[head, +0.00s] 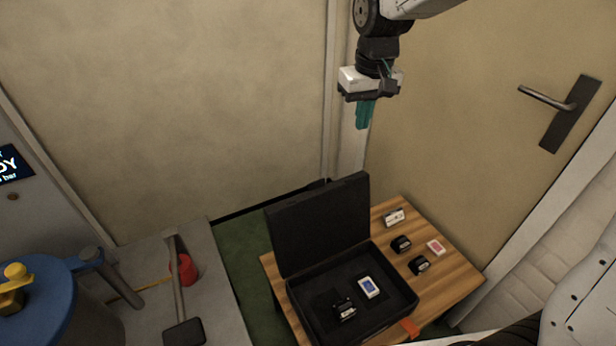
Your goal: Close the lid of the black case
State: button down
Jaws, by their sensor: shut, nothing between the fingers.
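The black case stands open on a wooden table (450,262). Its lid (318,222) is raised at the back left, tilted upright. Its base (390,275) faces up and holds a white device with a blue screen (368,287) and a small black item with a white label (345,311). An orange piece (410,328) shows at the front right edge of the case. My gripper (363,124) points down, high in the picture above the lid and apart from it. Its teal fingers are shut with nothing between them.
Small black items (401,244), a white item (394,218) and a red-and-white card (436,247) lie on the table right of the case. A door with a dark handle (548,99) is behind. A grey bench (215,300) with a hammer-like tool and red object stands left.

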jog(key=w+a+f+n, duration=0.1)
jog(key=w+a+f, duration=0.5)
jog(key=w+f, duration=0.15)
jog(key=w+a+f+n, duration=0.1)
jog(key=w+a+f, duration=0.5)
jog(key=f, duration=0.3)
notch_tip(320, 180, down, 9)
jog(key=s+d, duration=0.1)
jog(key=s, duration=0.2)
jog(key=shift+d, duration=0.25)
jog(key=shift+f, duration=0.1)
